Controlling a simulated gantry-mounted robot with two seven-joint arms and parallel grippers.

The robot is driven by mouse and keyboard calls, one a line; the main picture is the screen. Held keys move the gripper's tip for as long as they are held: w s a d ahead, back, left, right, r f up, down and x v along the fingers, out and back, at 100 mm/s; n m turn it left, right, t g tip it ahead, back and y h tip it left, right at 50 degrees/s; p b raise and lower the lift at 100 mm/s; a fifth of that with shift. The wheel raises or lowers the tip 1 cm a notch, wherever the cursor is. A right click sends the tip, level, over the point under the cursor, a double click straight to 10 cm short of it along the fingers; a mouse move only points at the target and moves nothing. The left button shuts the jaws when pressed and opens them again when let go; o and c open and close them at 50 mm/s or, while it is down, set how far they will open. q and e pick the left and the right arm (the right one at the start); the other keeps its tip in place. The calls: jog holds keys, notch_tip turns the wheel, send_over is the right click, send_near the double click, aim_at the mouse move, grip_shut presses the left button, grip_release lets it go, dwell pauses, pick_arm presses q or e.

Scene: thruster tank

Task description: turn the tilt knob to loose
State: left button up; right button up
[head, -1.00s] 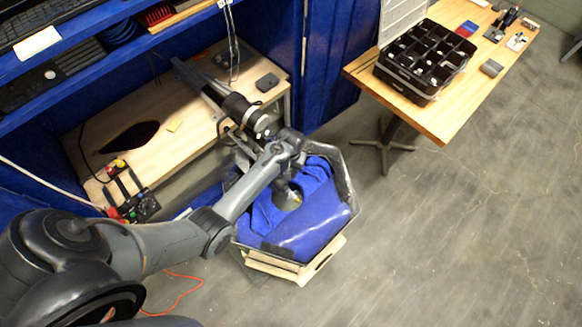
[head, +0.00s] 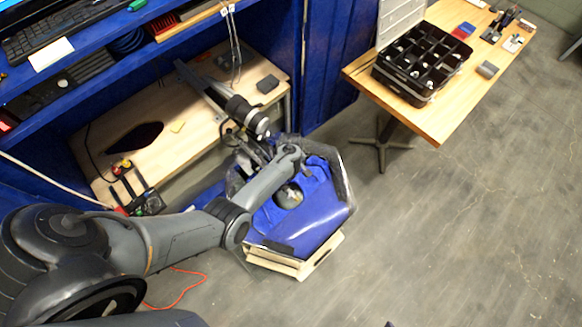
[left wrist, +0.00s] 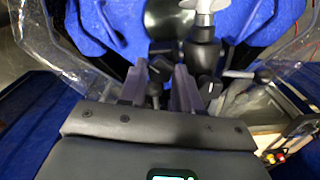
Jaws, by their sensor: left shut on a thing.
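My left gripper (left wrist: 160,88) is at the mount hardware over the tank in the left wrist view, its two fingers close around a small black knob (left wrist: 159,70). Whether this is the tilt knob, and its loose or tight setting, I cannot tell. Further black knobs, one on a lever (left wrist: 262,74), stand just right of the fingers beside a dark post with a pale top (left wrist: 204,28). In the head view my left arm reaches to the clear-walled tank (head: 345,180) with blue lining; the fingers are largely hidden there. My right gripper is not in view.
A dark cylinder on a rail (head: 240,110) stands close behind my wrist. A wooden bench (head: 110,150) is at the left under blue shelving. A wooden table (head: 440,120) with a black compartment case (head: 420,62) is at the right. Floor right of the tank is clear.

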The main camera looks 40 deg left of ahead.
pick_arm(q)
jog(key=n, duration=0.3)
jog(key=shift+n, duration=0.4)
jog(key=n, duration=0.3)
jog(key=shift+n, duration=0.3)
jog(key=n+b, duration=0.1)
jog(key=n, duration=0.2)
jog(key=shift+n, duration=0.3)
jog(key=shift+n+b, duration=0.8)
jog(key=shift+n, duration=0.7)
jog(key=o, duration=1.1)
jog(key=shift+c, duration=0.2)
jog(key=shift+r, duration=0.15)
